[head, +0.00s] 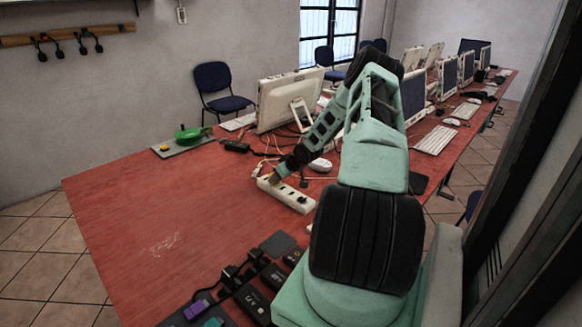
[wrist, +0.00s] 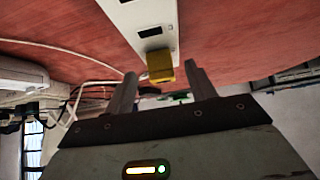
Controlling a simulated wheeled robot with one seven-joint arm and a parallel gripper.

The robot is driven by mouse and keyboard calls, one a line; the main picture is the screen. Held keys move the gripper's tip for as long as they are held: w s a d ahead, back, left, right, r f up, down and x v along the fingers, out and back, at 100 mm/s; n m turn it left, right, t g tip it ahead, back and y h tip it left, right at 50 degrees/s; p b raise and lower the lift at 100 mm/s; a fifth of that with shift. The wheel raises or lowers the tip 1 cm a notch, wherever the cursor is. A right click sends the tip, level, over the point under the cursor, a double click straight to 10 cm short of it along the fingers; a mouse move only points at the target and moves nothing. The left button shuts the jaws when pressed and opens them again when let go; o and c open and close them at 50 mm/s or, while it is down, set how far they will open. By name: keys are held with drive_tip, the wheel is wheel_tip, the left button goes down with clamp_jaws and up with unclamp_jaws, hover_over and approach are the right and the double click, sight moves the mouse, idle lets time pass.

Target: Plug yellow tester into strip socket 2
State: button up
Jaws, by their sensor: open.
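The yellow tester (wrist: 160,67) shows in the wrist view against the white power strip (wrist: 130,15), over a dark socket near one end. I cannot tell whether it is fully seated. My gripper (wrist: 161,88) is open, with one finger on each side of the tester's near end and gaps visible. In the head view the white strip (head: 292,197) lies on the red table, and my gripper (head: 275,178) is low over its far left end. The arm and gripper mostly hide the tester there. Bare dark sockets show along the strip in both views.
Cables (head: 268,153) lie tangled behind the strip, near a monitor (head: 285,100) and a white mouse (head: 320,165). A green object (head: 190,134) sits on a grey board at the back left. Black boxes (head: 250,300) stand at the front edge. The red table's left is clear.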

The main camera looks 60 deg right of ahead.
drive_tip(key=v, duration=1.6)
drive_tip(key=shift+p, duration=0.4)
drive_tip(key=shift+w, duration=0.1)
